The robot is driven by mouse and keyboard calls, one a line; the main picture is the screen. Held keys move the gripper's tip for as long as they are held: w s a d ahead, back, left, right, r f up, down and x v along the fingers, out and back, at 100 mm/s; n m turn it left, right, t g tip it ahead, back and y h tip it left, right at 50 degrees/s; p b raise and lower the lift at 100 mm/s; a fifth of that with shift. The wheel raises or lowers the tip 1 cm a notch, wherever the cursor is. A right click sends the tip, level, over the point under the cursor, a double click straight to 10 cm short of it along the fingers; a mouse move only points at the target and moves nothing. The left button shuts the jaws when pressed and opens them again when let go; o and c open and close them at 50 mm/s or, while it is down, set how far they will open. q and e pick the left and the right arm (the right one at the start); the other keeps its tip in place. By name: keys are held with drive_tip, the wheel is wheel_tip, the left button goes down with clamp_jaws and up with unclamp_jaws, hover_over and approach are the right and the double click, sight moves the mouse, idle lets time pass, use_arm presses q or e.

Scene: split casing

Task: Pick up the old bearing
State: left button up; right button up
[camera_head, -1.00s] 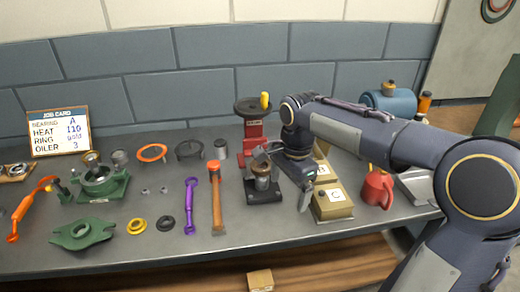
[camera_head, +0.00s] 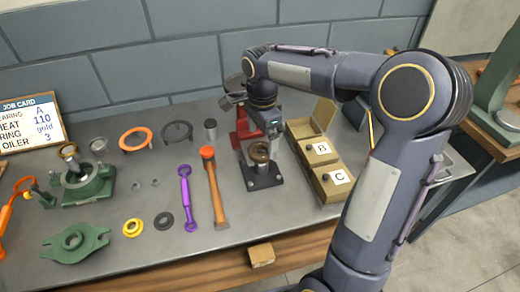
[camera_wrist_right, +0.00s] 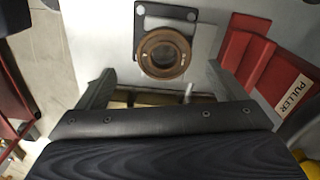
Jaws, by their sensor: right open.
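The old bearing, a brown, rusty-looking ring (camera_head: 259,150), sits on top of a metal cylinder on a black square base plate (camera_head: 263,181) in the head view. In the right wrist view the ring (camera_wrist_right: 163,53) shows from above, with the base plate (camera_wrist_right: 185,13) behind it. My right gripper (camera_head: 264,128) is just behind and above the ring. Its fingers (camera_wrist_right: 163,85) are apart with nothing between them, and the ring lies beyond the tips in the wrist view. My left gripper is not in view.
The red puller (camera_head: 240,125) stands close behind the base plate. Tan boxes B (camera_head: 308,152) and C (camera_head: 327,184) are to its right. A hammer (camera_head: 215,188) and purple wrench (camera_head: 187,200) lie left. A green housing (camera_head: 88,188) stands farther left.

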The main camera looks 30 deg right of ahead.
sight(261, 146)
drive_tip(key=shift+w+d+f, duration=0.1)
drive_tip(key=shift+w+f, duration=0.05)
drive_tip(key=shift+f, duration=0.95)
drive_tip(key=shift+w+f, duration=0.15)
drive_tip(key=shift+f, duration=0.95)
drive_tip(key=shift+c, duration=0.3)
drive_tip(key=c, duration=1.2)
